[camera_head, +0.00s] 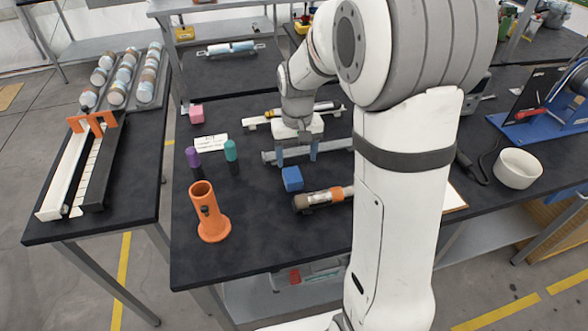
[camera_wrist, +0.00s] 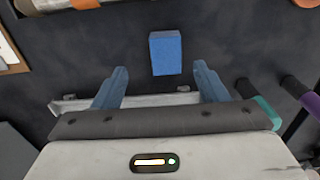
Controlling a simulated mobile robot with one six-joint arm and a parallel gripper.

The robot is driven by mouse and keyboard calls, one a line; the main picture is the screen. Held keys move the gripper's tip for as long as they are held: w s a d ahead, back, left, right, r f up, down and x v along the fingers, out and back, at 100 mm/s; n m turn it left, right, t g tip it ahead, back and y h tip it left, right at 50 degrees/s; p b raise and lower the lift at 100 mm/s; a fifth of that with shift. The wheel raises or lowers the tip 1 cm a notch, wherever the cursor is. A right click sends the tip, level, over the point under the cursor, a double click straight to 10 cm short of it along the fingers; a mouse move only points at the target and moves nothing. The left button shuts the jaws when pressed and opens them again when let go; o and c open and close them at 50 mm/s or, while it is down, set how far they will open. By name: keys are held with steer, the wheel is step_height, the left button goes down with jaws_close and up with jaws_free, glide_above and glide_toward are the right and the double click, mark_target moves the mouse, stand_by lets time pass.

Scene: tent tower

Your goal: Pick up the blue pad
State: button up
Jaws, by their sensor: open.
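The blue pad (camera_head: 292,179) is a small blue block lying on the dark table, in front of my gripper in the head view. In the wrist view the blue pad (camera_wrist: 165,53) lies beyond the fingertips, roughly midway between them sideways. My gripper (camera_head: 296,157) points down above the table, with its two blue fingers apart and nothing between them. The open fingers also show in the wrist view (camera_wrist: 160,72). The pad is not touched by either finger.
A brown-and-orange cylinder (camera_head: 322,199) lies close to the pad. An orange holder (camera_head: 209,213), a purple peg (camera_head: 193,158) and a teal peg (camera_head: 231,151) stand to the left. A white bowl (camera_head: 517,168) stands at right.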

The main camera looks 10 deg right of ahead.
mark_target(292, 174)
steer(key=f, duration=0.5)
steer(key=w+f+p, duration=0.1)
steer(key=f, duration=0.2)
steer(key=shift+w+a+f, duration=0.1)
steer(key=shift+a+f, duration=0.15)
steer(key=shift+a, duration=0.15)
steer(key=c, duration=1.1)
steer(key=shift+c, duration=0.2)
steer(key=shift+r, duration=0.1)
step_height(292, 174, up, 10)
steer(key=shift+f+b, duration=0.1)
steer(key=shift+b, duration=0.25)
